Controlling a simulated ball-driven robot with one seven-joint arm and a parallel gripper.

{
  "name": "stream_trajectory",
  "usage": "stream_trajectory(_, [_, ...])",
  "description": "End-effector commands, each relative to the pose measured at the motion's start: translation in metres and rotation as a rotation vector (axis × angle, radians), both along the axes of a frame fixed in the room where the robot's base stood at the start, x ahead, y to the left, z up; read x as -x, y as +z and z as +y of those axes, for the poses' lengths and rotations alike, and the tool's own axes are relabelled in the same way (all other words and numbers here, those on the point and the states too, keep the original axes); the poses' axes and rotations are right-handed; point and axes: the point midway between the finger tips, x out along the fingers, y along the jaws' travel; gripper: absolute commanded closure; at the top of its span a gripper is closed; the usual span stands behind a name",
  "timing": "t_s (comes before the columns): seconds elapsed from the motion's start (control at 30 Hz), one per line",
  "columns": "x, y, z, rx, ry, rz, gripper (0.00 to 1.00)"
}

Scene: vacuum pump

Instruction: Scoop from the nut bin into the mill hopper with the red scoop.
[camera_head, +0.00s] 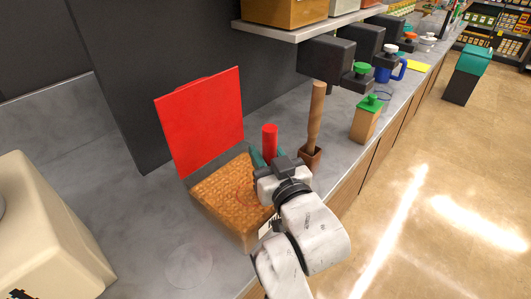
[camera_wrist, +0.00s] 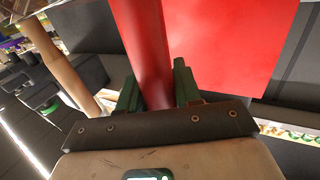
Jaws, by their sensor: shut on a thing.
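My gripper (camera_head: 266,160) is above the right part of the nut bin, with its green fingers shut on the upright red handle of the red scoop (camera_head: 270,138). In the wrist view the handle (camera_wrist: 146,45) stands between the two fingers (camera_wrist: 158,88). The scoop's bowl is mostly hidden; a faint red outline shows at the nuts, and I cannot tell how deep it sits or what it holds. The nut bin (camera_head: 204,219) is full of brown nuts, its red lid (camera_head: 202,120) raised behind. I cannot identify the mill hopper for certain; a cream machine (camera_head: 42,232) stands at left.
A wooden stick (camera_head: 316,112) stands in a small brown holder right of the bin. Black machines (camera_head: 326,57) line the back under a shelf (camera_head: 300,30). A green-topped wooden box (camera_head: 366,122) is farther right. Grey counter (camera_head: 125,215) is clear between cream machine and bin.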

Motion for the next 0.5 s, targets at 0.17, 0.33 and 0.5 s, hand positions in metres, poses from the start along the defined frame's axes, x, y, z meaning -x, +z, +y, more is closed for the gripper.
stream_trajectory(0.17, [0.0,0.003,0.0,0.0,0.0,-0.001,1.0])
stream_trajectory(0.33, [0.0,0.014,0.0,0.0,0.0,-0.001,1.0])
stream_trajectory(0.5, [0.0,0.029,0.0,0.0,0.0,-0.001,1.0])
